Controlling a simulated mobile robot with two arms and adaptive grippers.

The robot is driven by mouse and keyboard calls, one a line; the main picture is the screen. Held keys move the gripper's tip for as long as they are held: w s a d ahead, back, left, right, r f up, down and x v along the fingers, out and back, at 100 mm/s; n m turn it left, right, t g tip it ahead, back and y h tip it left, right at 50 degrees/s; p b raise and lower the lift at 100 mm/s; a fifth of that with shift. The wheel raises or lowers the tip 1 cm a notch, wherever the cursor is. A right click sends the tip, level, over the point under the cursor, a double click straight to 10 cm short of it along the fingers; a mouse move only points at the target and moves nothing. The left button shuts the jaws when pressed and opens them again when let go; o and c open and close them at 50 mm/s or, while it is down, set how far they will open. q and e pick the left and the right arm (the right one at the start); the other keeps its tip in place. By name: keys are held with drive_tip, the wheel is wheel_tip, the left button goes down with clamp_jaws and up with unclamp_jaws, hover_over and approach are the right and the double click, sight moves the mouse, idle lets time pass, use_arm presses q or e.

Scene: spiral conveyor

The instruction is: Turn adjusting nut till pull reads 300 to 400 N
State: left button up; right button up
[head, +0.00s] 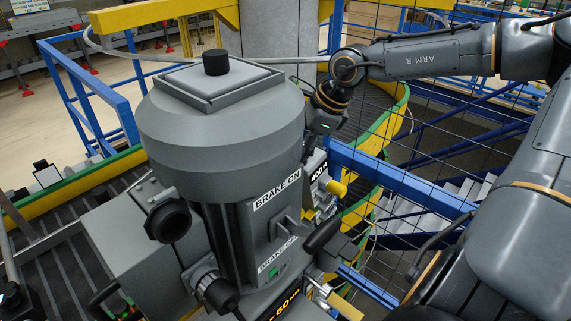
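A large grey drive motor (225,130) with a black knob on its top plate fills the middle of the view. I cannot make out the adjusting nut or a pull reading. My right gripper (319,122) points down behind the motor's right edge. Its fingertips are hidden, so I cannot tell whether it is open or touches anything. My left gripper is not in view.
A black handle (325,235) sticks out at the motor's lower right. A mesh fence with a blue rail (400,180) stands to the right. The yellow and green conveyor edge (380,130) curves behind the motor. A roller conveyor (60,260) lies at the left.

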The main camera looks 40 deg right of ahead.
drive_tip(key=x, duration=0.4)
drive_tip(key=shift+a+f+p, duration=0.1)
drive_tip(key=shift+f+p, duration=0.25)
drive_tip(key=shift+p, duration=0.05)
drive_tip(key=shift+x, duration=1.2)
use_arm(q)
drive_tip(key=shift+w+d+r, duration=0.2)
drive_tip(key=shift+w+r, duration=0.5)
use_arm(e)
drive_tip(key=shift+w, duration=0.15)
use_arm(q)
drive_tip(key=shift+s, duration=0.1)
use_arm(e)
drive_tip(key=shift+c, duration=0.4)
drive_tip(key=c, duration=0.8)
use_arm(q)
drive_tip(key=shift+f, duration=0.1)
